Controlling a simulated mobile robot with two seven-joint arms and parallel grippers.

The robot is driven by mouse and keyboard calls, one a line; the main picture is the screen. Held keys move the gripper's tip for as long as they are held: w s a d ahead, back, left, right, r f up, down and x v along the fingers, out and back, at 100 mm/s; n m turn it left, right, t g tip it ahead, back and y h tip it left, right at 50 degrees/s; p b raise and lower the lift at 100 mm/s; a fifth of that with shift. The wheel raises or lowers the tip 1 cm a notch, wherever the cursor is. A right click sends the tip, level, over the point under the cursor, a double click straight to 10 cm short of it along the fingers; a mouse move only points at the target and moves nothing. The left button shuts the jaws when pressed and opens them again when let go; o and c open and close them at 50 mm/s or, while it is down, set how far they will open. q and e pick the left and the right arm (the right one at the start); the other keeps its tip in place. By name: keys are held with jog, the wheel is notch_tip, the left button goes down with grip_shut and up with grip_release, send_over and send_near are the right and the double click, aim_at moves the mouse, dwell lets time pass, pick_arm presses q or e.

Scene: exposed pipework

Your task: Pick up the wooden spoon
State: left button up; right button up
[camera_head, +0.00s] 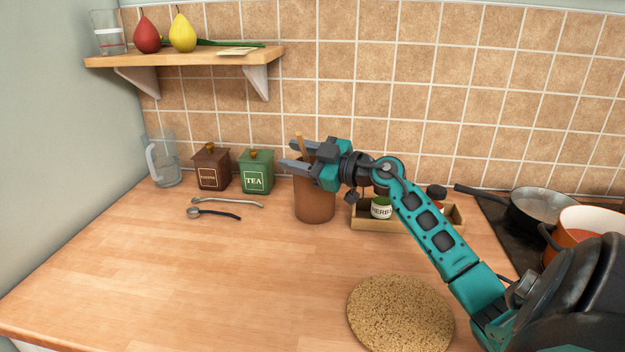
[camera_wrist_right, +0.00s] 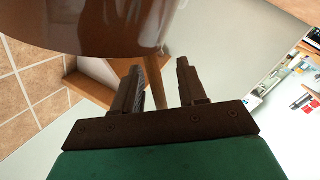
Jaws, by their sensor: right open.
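The wooden spoon (camera_head: 300,146) stands in a brown pot (camera_head: 314,205), with only its handle showing above the rim; the rest is hidden in the pot. My right gripper (camera_head: 289,154) is open at the top of the pot, its fingers pointing left in the head view, close to the handle. In the right wrist view, the pot (camera_wrist_right: 100,22) fills the top. My left gripper is out of view.
A brown canister (camera_head: 211,170) and a green tea canister (camera_head: 256,174) stand left of the pot. Two metal utensils (camera_head: 215,213) lie before them. A wooden tray (camera_head: 375,224) with jars is right of the pot. A cork mat (camera_head: 400,312) lies in front.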

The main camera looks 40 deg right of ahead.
jog(key=shift+w, duration=0.1)
grip_shut()
dwell(0.3)
